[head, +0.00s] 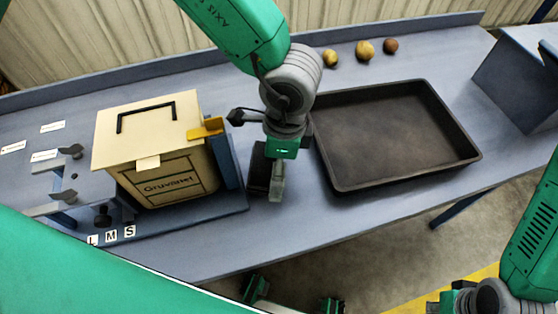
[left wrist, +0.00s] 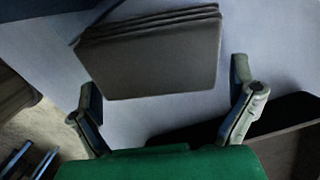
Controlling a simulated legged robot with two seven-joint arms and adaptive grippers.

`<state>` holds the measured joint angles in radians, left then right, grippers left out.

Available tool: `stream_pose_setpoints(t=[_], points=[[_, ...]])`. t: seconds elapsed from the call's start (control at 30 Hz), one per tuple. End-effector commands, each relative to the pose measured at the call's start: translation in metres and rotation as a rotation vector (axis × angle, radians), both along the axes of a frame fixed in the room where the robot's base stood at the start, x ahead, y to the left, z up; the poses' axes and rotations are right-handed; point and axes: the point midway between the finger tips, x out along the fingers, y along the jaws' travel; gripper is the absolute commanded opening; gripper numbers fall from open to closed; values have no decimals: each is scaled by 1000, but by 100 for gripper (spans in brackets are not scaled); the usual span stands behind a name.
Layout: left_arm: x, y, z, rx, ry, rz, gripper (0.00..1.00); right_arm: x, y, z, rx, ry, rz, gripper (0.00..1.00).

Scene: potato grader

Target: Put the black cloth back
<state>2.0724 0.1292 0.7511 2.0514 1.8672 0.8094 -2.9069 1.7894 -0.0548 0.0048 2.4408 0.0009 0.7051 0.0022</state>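The black cloth (head: 257,171) lies folded in a flat stack on the bench, between the cream box and the dark tray. In the left wrist view the cloth (left wrist: 155,58) shows its layered edge at the top. My left gripper (head: 277,187) is over the bench beside the cloth and partly hides it in the head view. Its fingers (left wrist: 165,105) are spread apart with nothing between their tips, and the cloth lies beyond them. My right arm shows at the lower right of the head view; its gripper (head: 443,303) is cut off by the frame edge.
A cream box (head: 112,155) with a black handle and a yellow tab (head: 206,129) stands left of the cloth on a blue base. An empty dark tray (head: 400,140) is to the right. Several potatoes (head: 364,50) lie behind it. A grey-blue box (head: 515,80) stands far right.

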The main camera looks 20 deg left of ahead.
Motion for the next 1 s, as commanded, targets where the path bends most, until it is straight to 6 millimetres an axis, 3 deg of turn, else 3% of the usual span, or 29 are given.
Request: stream_pose_setpoints(t=[0.27, 0.5, 0.7, 1.0], points=[[1, -1, 11, 1, -5, 0, 100, 0, 0, -16, 0, 0, 0, 0], [4, -5, 73, -4, -2, 1, 100, 0, 0, 8, 0, 0, 0, 0], [6, -8, 111, -4, -1, 0, 100, 0, 0, 17, 0, 0, 0, 0], [7, -11, 132, 0, 1, -1, 100, 0, 0, 22, 0, 0, 0, 0]])
